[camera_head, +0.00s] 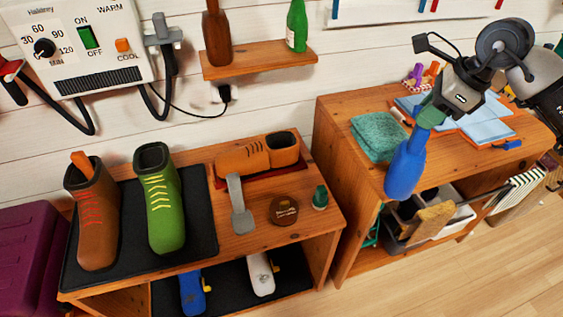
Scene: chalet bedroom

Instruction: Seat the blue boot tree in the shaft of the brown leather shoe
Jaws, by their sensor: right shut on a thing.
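My right gripper (434,108) is shut on the blue boot tree (405,168), at its narrow green upper end. The boot tree hangs tilted, wide blue end down, in front of the right-hand cabinet. A tan-brown low shoe (242,159) with dark laces lies on a red mat at the back right of the bench; its dark opening (283,139) faces up and looks empty. The boot tree is well to the right of this shoe. A taller brown boot (97,222) with red laces stands at the left, an orange piece (82,163) sticking up from it. My left gripper is not in view.
A green boot (162,212) stands on the black mat (203,240). A grey tool (239,205), round brown tin (284,210) and green bottle (320,197) sit before the tan shoe. A gap separates bench and cabinet; teal cloths (377,138) lie on the cabinet.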

